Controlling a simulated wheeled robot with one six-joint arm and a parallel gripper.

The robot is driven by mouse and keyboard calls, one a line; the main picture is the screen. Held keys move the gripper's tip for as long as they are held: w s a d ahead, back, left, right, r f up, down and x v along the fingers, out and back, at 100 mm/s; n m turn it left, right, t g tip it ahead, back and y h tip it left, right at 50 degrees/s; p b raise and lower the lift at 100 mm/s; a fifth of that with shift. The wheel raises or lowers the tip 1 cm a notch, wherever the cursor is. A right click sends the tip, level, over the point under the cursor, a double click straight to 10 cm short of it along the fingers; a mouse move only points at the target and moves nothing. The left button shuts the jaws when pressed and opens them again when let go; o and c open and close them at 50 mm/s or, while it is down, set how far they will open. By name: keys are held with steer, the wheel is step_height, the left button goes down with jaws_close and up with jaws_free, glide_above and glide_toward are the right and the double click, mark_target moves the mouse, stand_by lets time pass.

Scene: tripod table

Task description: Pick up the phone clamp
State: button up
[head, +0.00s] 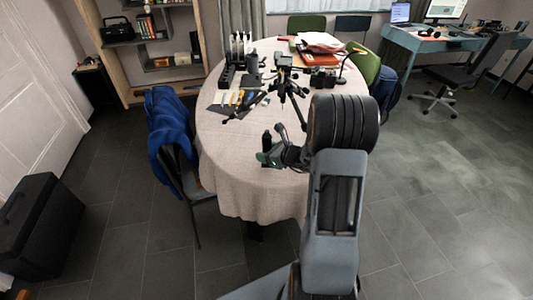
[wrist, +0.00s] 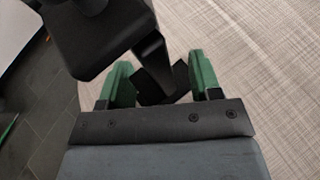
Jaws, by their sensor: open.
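The phone clamp (wrist: 98,42) is black. In the wrist view its broad block fills the upper left, and a narrow stem runs down to a dark foot between my fingers. My gripper (wrist: 160,78) has green fingers spread apart, one on each side of the stem and foot, with gaps showing. In the head view my gripper (head: 272,156) is low over the near part of the table, and a small dark upright piece, which seems to be the clamp (head: 267,138), shows beside it. My arm hides part of that area.
The round table (head: 240,190) has a pale cloth. A black tripod (head: 287,82) stands behind my gripper. Tools on a dark mat (head: 234,102), a black holder (head: 238,70) and papers (head: 318,42) lie farther back. A chair with a blue jacket (head: 170,130) is at the left.

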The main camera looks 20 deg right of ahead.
steer(key=shift+c, duration=0.2)
steer(key=c, duration=0.8)
steer(key=shift+r, duration=0.15)
